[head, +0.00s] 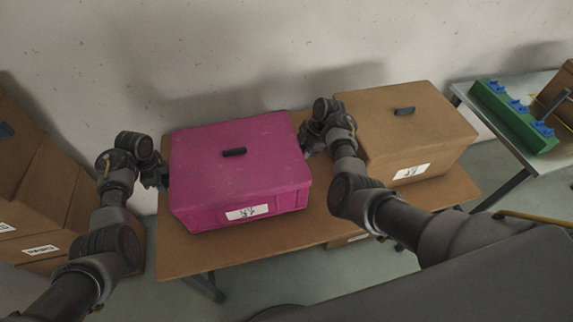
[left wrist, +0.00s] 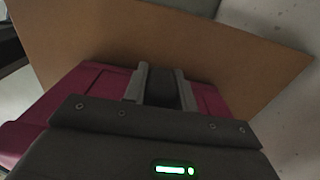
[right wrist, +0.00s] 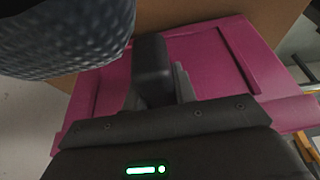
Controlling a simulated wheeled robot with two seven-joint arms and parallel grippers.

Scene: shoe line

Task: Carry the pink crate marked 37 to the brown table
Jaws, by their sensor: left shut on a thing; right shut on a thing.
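The pink crate (head: 240,170) is closed, with a dark handle on its lid and a white label on its front; the label's mark is too small to read surely. It is upright over the left part of the brown table (head: 185,258); I cannot tell whether it touches the top. My left gripper (head: 163,178) is shut on the crate's left side. My right gripper (head: 307,142) is shut on its right side. The crate also shows between the fingers in the left wrist view (left wrist: 80,85) and the right wrist view (right wrist: 215,60).
A brown crate (head: 430,130) stands on the table's right part, close to my right arm. Brown boxes (head: 40,190) are stacked at the left. A pale table (head: 490,115) with a green rack (head: 515,115) is at the right. A wall is close behind.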

